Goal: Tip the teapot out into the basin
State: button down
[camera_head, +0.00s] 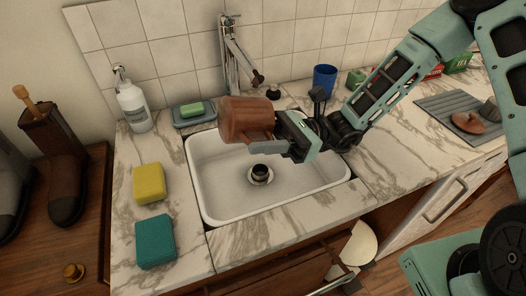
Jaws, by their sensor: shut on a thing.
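The brown teapot (242,118) is in my gripper (270,142), held in the air over the back part of the white basin (196,172). My gripper is shut on it from the right side. The pot looks tilted over. Its mouth is not clearly visible, and the gripper hides part of its right side. The basin is set into the marble counter, with a dark drain fitting in its floor. No poured liquid can be made out.
A faucet (232,62) stands behind the basin, close to the teapot. A soap dish (190,118), pump bottle (133,108), yellow sponge (149,184) and teal sponge (155,242) lie left. A blue cup (324,80) stands behind; a brown lid-like piece (469,123) lies on a grey mat (440,107) at right.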

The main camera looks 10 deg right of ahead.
dwell(0.7)
jog(key=s+a+f+t+h+p, duration=0.1)
jog(key=a+f+t+h+p, duration=0.3)
jog(key=f+h, duration=0.75)
jog(key=a+r+h+p, duration=0.3)
jog(key=r+h+p, duration=0.2)
jog(key=p, duration=1.1)
jog(key=shift+s+a+r+p, duration=0.3)
jog(key=shift+s+a+r, duration=0.1)
jog(key=shift+r, duration=0.3)
jog(key=h+p, duration=0.1)
jog(key=p, duration=0.7)
jog(key=shift+s+a+r+h, duration=0.1)
jog(key=shift+a+r+h, duration=0.1)
jog(key=shift+a+h, duration=0.2)
jog(key=p, duration=0.5)
jog(key=shift+s+a+h, duration=0.2)
jog(key=shift+h, duration=0.15)
